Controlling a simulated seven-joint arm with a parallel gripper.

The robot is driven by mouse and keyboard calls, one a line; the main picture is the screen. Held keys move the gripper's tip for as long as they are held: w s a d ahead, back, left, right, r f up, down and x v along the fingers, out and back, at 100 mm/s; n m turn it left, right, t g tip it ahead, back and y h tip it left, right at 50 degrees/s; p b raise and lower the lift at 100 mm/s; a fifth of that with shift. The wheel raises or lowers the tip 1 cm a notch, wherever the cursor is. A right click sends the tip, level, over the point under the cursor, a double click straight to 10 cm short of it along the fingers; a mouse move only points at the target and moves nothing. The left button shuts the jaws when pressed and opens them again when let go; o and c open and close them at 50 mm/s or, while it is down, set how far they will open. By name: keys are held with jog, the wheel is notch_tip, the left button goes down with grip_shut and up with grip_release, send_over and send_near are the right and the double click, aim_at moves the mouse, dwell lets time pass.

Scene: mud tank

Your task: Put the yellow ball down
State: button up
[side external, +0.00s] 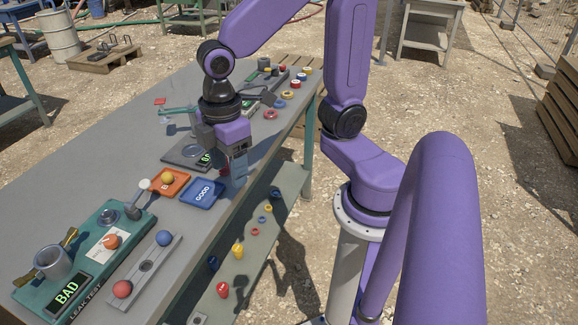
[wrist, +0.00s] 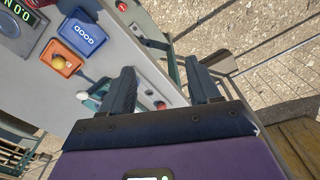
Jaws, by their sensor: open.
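The yellow ball (side external: 168,178) rests in the orange tray (side external: 183,190) on the grey table. The wrist view shows the same ball (wrist: 59,61) in the orange tray (wrist: 66,71), left of my fingers. My gripper (side external: 236,175) is over the table's near edge, just right of the blue tray marked GOOD (side external: 215,203), and apart from the yellow ball. In the wrist view, the two dark fingers of my gripper (wrist: 162,82) are spread wide with nothing between them. The blue tray (wrist: 67,47) looks empty.
A leak test stand (side external: 95,284) reading BAD holds an orange ball (side external: 110,241). A rail (side external: 126,268) beside it carries a blue ball (side external: 164,238) and a red ball (side external: 122,288). A lower shelf (side external: 254,246) with small coloured parts runs below the table edge.

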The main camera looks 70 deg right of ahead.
jog(key=s+d, duration=0.3)
jog(key=s, duration=0.7)
jog(key=shift+s+d+f, duration=0.35)
jog(key=shift+d, duration=0.05)
dwell(0.5)
